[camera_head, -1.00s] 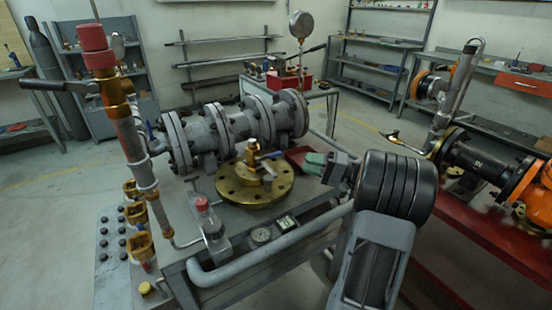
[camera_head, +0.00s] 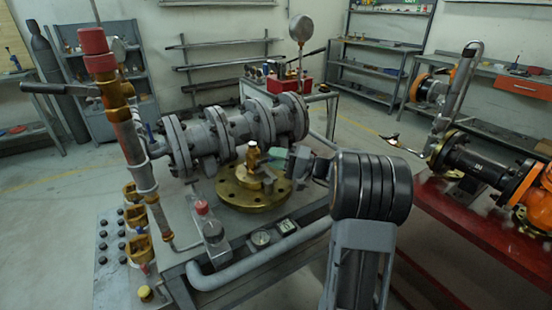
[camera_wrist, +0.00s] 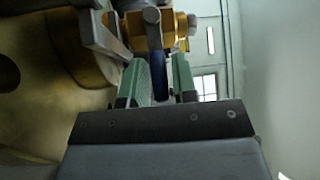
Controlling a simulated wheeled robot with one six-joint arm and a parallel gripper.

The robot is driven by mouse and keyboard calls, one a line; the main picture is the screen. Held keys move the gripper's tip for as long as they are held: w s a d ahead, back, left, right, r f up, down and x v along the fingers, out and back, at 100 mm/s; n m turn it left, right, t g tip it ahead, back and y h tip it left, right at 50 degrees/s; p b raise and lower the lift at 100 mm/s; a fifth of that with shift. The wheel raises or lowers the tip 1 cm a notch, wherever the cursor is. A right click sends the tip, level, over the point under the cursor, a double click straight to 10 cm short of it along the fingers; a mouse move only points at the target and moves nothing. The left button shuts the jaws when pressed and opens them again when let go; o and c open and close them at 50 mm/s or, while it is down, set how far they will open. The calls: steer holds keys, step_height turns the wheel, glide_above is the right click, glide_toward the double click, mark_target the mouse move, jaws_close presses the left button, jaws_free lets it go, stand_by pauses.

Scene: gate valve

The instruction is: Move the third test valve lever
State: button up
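A small brass test valve (camera_head: 253,158) stands on the round brass flange (camera_head: 230,190) in the middle of the bench. In the wrist view the brass valve body (camera_wrist: 178,28) is at the top, and a dark blue lever (camera_wrist: 160,82) points from it toward me. My gripper (camera_head: 291,160) is right beside the valve, on its right. In the wrist view the green pads of my gripper (camera_wrist: 160,75) lie on both sides of the blue lever. A narrow gap shows beside the lever, so the gripper looks open around it. In the head view the gripper hides the lever.
A grey flanged pipe (camera_head: 235,130) lies just behind the brass flange. A tall copper pipe with a red cap (camera_head: 95,42) and several brass fittings stand at the left. A small red-capped block (camera_head: 210,230) and a gauge (camera_head: 260,239) sit at the front. A red bench (camera_head: 450,230) is at right.

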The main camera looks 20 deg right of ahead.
jaws_close()
